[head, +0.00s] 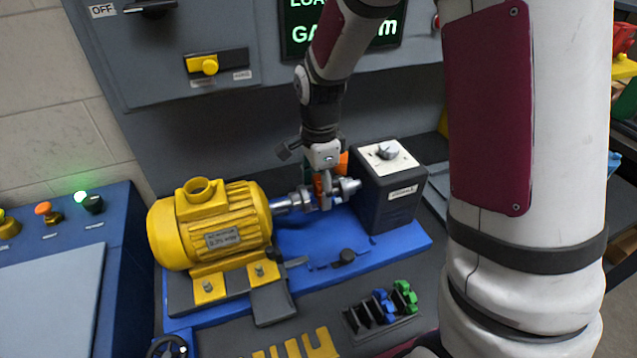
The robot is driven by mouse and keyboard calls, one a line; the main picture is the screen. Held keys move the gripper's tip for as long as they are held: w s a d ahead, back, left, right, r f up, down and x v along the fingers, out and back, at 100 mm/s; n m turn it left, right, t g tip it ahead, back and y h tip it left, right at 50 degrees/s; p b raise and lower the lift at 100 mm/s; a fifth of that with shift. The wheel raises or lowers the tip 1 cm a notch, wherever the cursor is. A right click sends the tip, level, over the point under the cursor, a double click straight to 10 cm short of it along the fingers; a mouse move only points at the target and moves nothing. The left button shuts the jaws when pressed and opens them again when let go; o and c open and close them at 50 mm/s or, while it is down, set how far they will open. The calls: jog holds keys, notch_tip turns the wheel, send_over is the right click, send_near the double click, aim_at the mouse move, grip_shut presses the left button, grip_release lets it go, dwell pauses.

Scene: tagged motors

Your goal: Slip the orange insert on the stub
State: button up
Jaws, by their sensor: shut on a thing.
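My gripper (322,182) is between the yellow motor and the dark box, pointing down at the shaft line. It is shut on the orange insert (319,186), a small orange piece that shows in part at the fingers. Metal hubs (302,199) sit on the motor's shaft side, and a metal stub (348,187) comes out of the dark box on the right. The fingers hide much of the insert, and I cannot tell whether it touches the stub.
The yellow motor (212,228) and the dark box (390,190) stand on a blue base plate (300,243). A rack (363,322) with blue and green inserts (404,296) is in front. A yellow slotted piece (300,346) lies at the front edge. A control panel stands behind.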

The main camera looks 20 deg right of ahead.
aim_at(333, 188)
jog(key=shift+d+f+b, duration=0.1)
jog(key=shift+f+b, duration=0.2)
jog(key=shift+f, duration=0.45)
jog(key=shift+d+r, duration=0.1)
jog(key=shift+d, duration=1.35)
jog(key=shift+d, duration=0.1)
jog(key=o, duration=1.2)
notch_tip(333, 188, up, 12)
